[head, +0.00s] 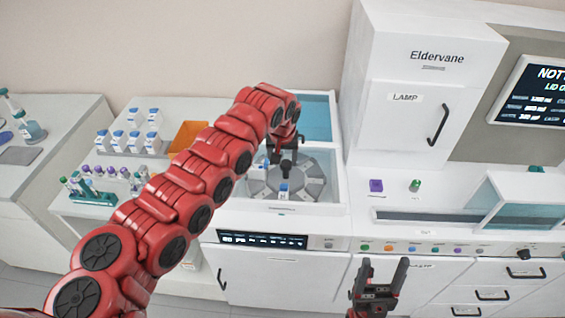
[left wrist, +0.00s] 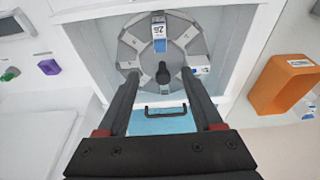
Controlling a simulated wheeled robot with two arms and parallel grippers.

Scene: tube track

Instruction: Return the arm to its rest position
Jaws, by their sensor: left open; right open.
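My left arm reaches from the lower left across the bench. Its left gripper (head: 284,149) is over the open centrifuge bay, partly hidden by its own wrist. In the left wrist view the left gripper (left wrist: 160,82) is open, with nothing held between its fingers. The grey centrifuge rotor (head: 312,180) lies below it, with a dark central hub (left wrist: 162,74). White-and-blue labelled tubes sit in the rotor, one at the top (left wrist: 158,34) and one at the right (left wrist: 199,65). My right gripper (head: 379,275) is open and empty, in front of the bench.
An orange bin (head: 187,136), several white-and-blue bottles (head: 153,143) and a green tube rack (head: 92,194) stand left of the centrifuge. A tall white cabinet (head: 400,130) stands to the right.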

